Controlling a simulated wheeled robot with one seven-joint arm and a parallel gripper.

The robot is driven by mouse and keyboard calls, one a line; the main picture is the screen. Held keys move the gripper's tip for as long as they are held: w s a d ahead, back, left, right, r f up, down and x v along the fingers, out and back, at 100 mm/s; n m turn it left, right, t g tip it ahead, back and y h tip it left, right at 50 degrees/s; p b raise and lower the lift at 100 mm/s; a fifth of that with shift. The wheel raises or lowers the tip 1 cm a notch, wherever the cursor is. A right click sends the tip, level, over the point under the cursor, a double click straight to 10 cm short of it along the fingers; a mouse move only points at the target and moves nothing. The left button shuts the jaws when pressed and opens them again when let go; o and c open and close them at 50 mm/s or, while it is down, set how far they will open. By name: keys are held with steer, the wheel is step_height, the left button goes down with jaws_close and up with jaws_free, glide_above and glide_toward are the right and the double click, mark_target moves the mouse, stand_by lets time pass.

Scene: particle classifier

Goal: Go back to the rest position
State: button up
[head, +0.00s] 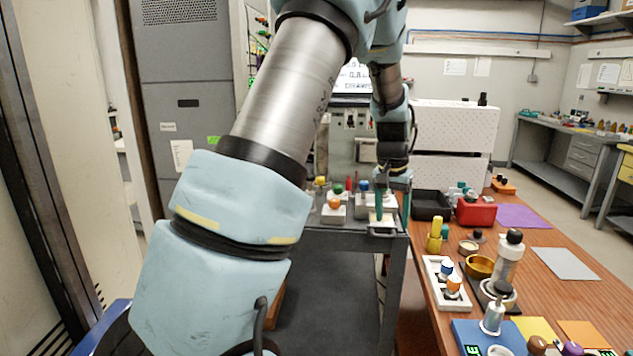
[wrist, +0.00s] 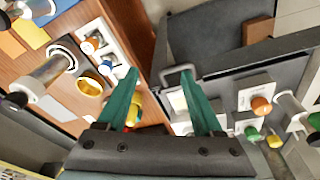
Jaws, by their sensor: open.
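My gripper (head: 393,205) hangs at the end of my arm over the front right corner of the grey cart (head: 350,241). In the wrist view my gripper (wrist: 160,85) shows two green fingers spread wide apart, with nothing held between them. Below and between the fingers are the wooden table's edge, the cart's corner and a grey metal handle (wrist: 179,74). Part of a yellow item (wrist: 133,112) shows beside the left finger. My arm links cover much of the head view and hide part of the cart.
The wooden table (head: 540,290) at right holds a white tray (head: 431,272), a gold bowl (head: 480,266), a black bin (head: 431,204) and a red bin (head: 476,212). Small knobbed blocks, one with an orange knob (head: 334,203), stand on the cart. A grey cabinet (head: 185,100) stands at left.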

steer(key=s+a+n, duration=0.2)
steer(key=s+a, duration=0.7)
steer(key=a, duration=0.3)
steer(key=s+a+n+y, duration=0.1)
steer(key=s+a+n, duration=0.2)
steer(key=s+a, duration=0.6)
steer(key=a, duration=0.4)
steer(key=shift+f+n, duration=0.2)
steer(key=shift+n, duration=0.1)
steer(key=shift+w, duration=0.1)
